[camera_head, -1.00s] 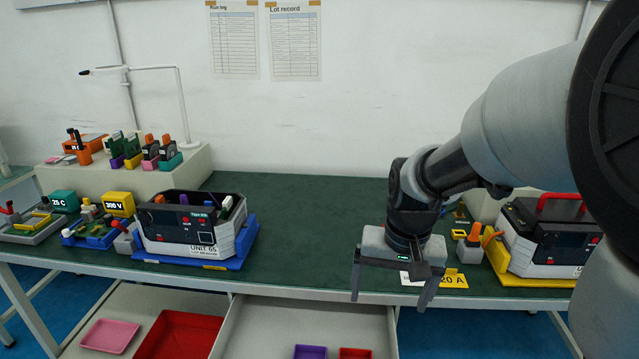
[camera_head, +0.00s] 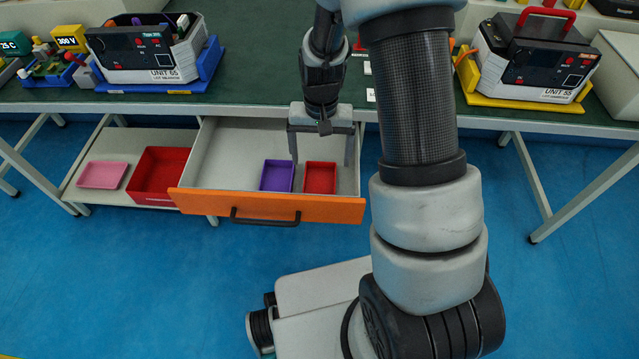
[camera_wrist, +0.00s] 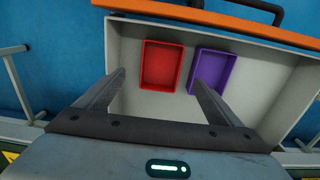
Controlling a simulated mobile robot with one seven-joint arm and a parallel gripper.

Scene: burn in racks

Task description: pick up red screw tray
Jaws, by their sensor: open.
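The red screw tray (camera_head: 320,178) is a small shallow red tray in the open drawer (camera_head: 225,160), to the right of a purple tray (camera_head: 277,176). My gripper (camera_head: 322,160) is open and empty, pointing down over the drawer near the red tray. In the wrist view the red tray (camera_wrist: 161,65) lies ahead of my gripper (camera_wrist: 160,82), between the lines of the two fingers and apart from them. The purple tray (camera_wrist: 213,74) is beside it, near the right finger.
The drawer's orange front (camera_head: 268,204) with a dark handle stands out from the bench. A larger red bin (camera_head: 160,172) and a pink tray (camera_head: 103,175) sit on a low shelf at left. The green bench top (camera_head: 260,70) carries units above the drawer.

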